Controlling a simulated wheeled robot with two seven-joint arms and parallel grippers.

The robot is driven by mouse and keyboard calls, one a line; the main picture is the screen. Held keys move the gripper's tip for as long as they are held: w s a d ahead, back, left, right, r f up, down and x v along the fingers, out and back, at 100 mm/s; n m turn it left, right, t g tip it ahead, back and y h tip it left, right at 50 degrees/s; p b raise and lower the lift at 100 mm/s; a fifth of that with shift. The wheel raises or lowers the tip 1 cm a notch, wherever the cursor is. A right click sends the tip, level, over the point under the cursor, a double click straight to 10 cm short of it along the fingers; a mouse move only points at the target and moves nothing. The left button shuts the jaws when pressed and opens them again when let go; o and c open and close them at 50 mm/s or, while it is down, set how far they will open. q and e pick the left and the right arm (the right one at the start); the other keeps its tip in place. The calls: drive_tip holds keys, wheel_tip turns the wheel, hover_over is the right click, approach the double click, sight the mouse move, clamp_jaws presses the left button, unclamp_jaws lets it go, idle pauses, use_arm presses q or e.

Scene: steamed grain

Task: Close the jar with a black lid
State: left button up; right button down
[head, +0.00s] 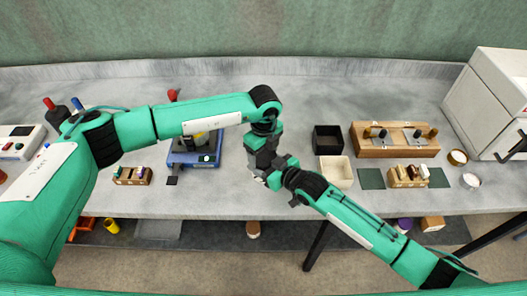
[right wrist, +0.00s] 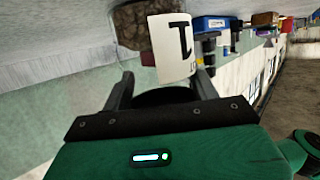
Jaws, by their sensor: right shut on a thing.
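In the right wrist view, my right gripper (right wrist: 163,84) is shut on a dark, round-edged thing (right wrist: 165,97) that looks like the black lid. Just beyond the fingers is a jar with brown grain (right wrist: 138,27) and a white label (right wrist: 172,48) marked with a black letter. I cannot tell whether the lid touches the jar. In the head view, my right gripper (head: 272,176) meets my left gripper (head: 261,165) above the table's front middle. The arms mostly hide the jar there, and the left fingers are not clear.
A blue device (head: 208,158) stands left of the grippers. A black box (head: 328,140), a cream box (head: 335,172) and a wooden rack (head: 395,150) stand to the right. Small wooden holders (head: 133,176) sit near the front edge.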

use_arm(q)
drive_tip(key=c, duration=0.3)
drive_tip(key=o, duration=1)
drive_tip(key=shift+o, duration=0.2)
drive_tip(key=shift+r, duration=0.1)
drive_tip(key=shift+r, duration=2.2)
drive_tip(key=shift+o, duration=0.8)
wheel_tip(320, 180, up, 12)
